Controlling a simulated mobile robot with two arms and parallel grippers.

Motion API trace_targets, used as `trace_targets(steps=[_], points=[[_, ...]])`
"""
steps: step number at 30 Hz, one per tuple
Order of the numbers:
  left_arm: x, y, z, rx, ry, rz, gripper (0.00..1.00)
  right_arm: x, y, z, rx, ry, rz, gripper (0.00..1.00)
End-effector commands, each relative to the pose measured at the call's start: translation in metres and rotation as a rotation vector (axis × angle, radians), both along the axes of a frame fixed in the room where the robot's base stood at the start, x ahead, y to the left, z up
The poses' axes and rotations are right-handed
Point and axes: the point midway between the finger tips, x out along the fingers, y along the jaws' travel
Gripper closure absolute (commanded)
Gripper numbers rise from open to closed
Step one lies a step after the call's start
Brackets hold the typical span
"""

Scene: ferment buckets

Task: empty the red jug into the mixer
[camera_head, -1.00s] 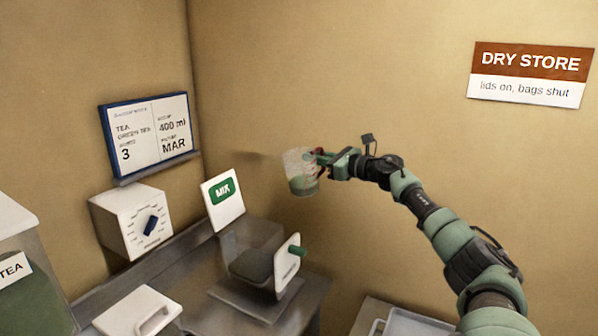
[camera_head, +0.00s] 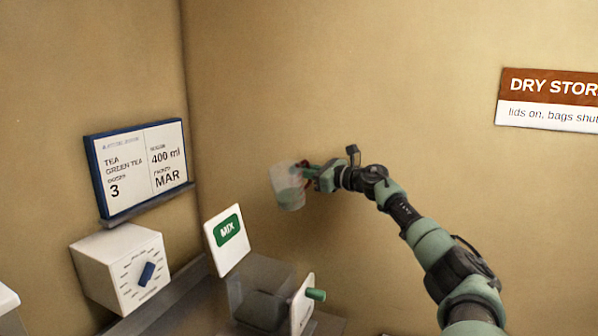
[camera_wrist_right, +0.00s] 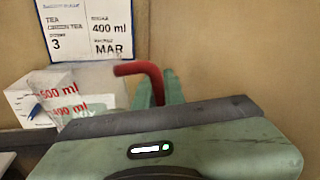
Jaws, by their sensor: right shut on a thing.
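The red jug (camera_head: 288,190) is a clear measuring jug with a red handle, held in the air to the right of and above the mixer. Green contents show in it. My right gripper (camera_head: 312,172) is shut on its handle. The right wrist view shows the red handle (camera_wrist_right: 145,70) between the fingers and red volume marks on the jug's wall (camera_wrist_right: 95,82). The mixer (camera_head: 262,290) is a clear box at the bottom of the head view, beside the MIX sign (camera_head: 227,232). Its lower part is cut off. My left gripper is out of view.
A white dial box (camera_head: 120,262) stands left of the mixer, under a wall board (camera_head: 140,168) reading green tea, 3, 400 ml, MAR. A white plate with a green knob (camera_head: 316,294) is at the mixer's right. The wall behind the jug is bare.

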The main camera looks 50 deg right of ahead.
Motion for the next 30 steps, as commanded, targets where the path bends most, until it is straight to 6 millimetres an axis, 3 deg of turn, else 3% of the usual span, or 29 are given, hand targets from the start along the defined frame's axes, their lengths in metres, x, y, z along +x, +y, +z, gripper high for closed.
trace_targets(steps=[10,25,30], points=[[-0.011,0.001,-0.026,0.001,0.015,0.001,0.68,0.0,-0.001,-0.031,-0.063,0.007,0.0,1.0],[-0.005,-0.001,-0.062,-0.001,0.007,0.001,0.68,0.0,-0.002,-0.082,-0.178,0.021,0.0,1.0],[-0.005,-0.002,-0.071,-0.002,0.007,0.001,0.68,0.0,0.004,-0.097,-0.423,0.049,0.003,1.0]])
